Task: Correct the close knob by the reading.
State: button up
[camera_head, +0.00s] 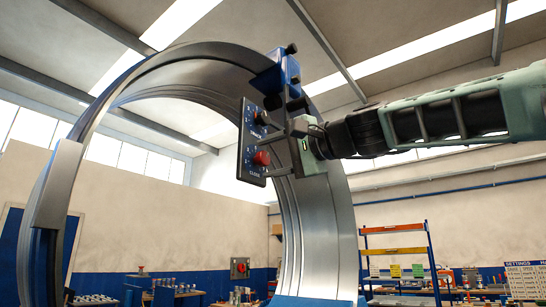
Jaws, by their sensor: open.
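A dark control panel (246,150) is mounted on the right side of the large metal ring. It carries a red knob (261,158) low down, with a label reading CLOSE under it, and a black knob (261,118) above. My gripper (277,147) comes in from the right, its fingers pointing left toward the panel. The fingers are open and close to the knobs; I cannot tell whether they touch the panel. A reading cannot be made out at this size.
The spiral duct ring (310,220) curves over and around the panel. A blue bracket (277,72) with black knobs sits just above the panel. Behind are a shelf rack (395,252), workbenches, a wall-mounted red switch box (240,268) and a settings board (525,280).

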jog(key=b+v, duration=0.7)
jog(key=v, duration=1)
jog(key=shift+d+b, duration=0.2)
jog(key=shift+b, duration=0.15)
jog(key=shift+s+f, duration=0.15)
jog(key=shift+s, duration=0.05)
